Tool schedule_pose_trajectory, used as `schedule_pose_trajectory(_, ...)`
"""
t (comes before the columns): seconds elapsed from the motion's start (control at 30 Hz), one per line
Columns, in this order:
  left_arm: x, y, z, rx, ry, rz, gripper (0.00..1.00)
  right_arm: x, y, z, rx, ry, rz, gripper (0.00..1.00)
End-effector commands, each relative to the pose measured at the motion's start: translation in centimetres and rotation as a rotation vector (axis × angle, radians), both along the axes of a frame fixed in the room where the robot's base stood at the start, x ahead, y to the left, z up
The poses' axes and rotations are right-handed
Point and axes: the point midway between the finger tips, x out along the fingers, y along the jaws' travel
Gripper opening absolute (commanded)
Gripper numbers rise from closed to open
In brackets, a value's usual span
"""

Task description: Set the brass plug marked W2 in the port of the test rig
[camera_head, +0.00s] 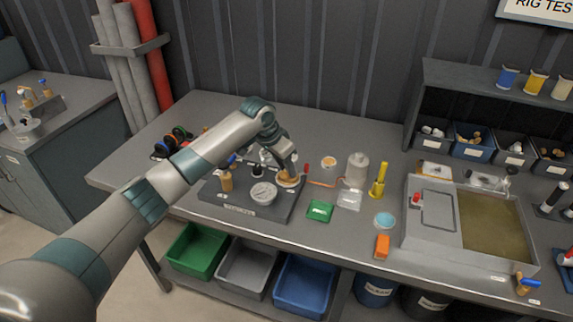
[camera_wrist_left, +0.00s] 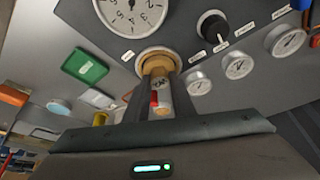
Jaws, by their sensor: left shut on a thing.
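The test rig (camera_head: 232,207) is a dark panel on the bench with a large white gauge (camera_head: 262,194). My left gripper (camera_head: 290,170) points down at the rig's right side. A small red part shows between the fingers. My right gripper is not in view.
A grey basin (camera_head: 415,236) stands to the right. Small gauges (camera_wrist_left: 238,66) and a black knob (camera_wrist_left: 212,26) flank the port.

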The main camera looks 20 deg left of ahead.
Motion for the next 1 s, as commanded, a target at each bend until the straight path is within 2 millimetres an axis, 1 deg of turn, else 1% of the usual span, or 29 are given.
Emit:
schedule_pose_trajectory(0.4, 0.03, -0.01, -0.39, -0.001, -0.002, 0.0, 0.0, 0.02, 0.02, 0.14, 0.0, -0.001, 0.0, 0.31)
schedule_pose_trajectory(0.43, 0.01, 0.01, -0.51, 0.0, 0.0, 0.0, 0.25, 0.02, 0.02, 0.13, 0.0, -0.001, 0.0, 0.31)
schedule_pose_trajectory(0.5, 0.02, 0.01, -0.49, -0.001, -0.001, 0.0, 0.41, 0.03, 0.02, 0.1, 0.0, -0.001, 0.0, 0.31)
schedule_pose_trajectory(0.83, 0.03, 0.02, -0.4, -0.001, -0.001, 0.0, 0.41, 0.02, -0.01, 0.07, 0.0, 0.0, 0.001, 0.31)
schedule_pose_trajectory(1.0, -0.12, 0.12, 0.3, -0.001, -0.002, -0.001, 0.41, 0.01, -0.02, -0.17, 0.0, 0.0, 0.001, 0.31)
